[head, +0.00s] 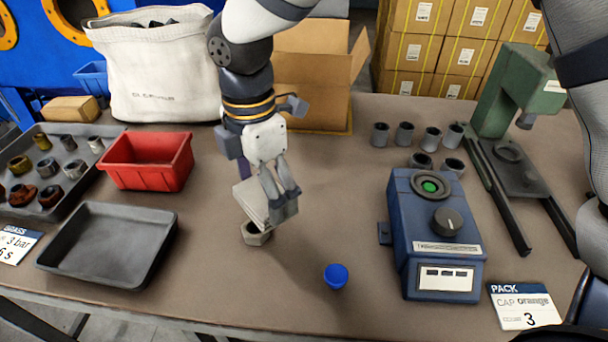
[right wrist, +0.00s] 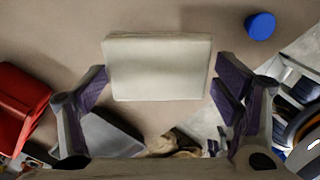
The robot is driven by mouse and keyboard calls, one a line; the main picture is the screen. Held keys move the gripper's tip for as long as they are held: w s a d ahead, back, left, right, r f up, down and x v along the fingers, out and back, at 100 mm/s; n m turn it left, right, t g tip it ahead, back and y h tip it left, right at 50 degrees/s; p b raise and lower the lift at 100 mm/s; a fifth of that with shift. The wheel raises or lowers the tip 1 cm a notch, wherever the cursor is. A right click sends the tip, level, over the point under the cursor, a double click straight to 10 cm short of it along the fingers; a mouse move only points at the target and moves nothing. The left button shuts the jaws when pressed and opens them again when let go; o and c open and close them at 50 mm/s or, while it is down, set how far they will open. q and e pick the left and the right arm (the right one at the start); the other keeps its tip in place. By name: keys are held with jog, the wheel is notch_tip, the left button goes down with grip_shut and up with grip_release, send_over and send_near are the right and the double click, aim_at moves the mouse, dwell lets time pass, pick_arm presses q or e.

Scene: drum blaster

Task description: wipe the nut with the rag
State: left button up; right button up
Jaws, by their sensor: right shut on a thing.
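A grey hex nut (head: 256,238) sits on the brown table, left of the blue cap. My right gripper (head: 280,196) comes down from the top middle and is shut on the rag (head: 247,196), a pale, folded, flat pad. The rag is tilted just above the nut and covers part of it in the head view; I cannot tell whether they touch. In the right wrist view the rag (right wrist: 158,68) spans between the fingers of my gripper (right wrist: 160,85), and the nut is hidden. My left gripper is not in view.
A blue cap (head: 336,276) stands nearby. Left are a red bin (head: 148,162), an empty dark tray (head: 108,245) and a tray of nuts (head: 100,180). Right are a blue device (head: 435,240), several grey cups (head: 405,134) and a green press (head: 515,90).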

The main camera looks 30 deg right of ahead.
jog(key=shift+w+a+f+n, duration=0.3)
jog(key=shift+w+a, duration=0.15)
jog(key=shift+a, duration=0.1)
jog(key=shift+w+a+f+n, duration=0.15)
jog(key=shift+w+a+n, duration=0.2)
jog(key=shift+a, duration=0.2)
jog(key=b, duration=0.1)
send_over(248, 220)
jog(key=s, duration=0.2)
jog(key=f, duration=0.4)
jog(key=shift+d+f, duration=0.1)
jog(key=shift+d, duration=0.2)
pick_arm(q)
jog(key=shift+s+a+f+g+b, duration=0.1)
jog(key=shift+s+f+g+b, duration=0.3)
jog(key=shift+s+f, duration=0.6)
pick_arm(e)
jog(key=shift+f, duration=0.3)
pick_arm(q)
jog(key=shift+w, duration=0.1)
pick_arm(e)
jog(key=shift+f, duration=0.4)
jog(key=shift+w+a, duration=0.2)
jog(key=shift+w, duration=0.3)
jog(key=shift+w+a, duration=0.15)
jog(key=shift+w, duration=0.35)
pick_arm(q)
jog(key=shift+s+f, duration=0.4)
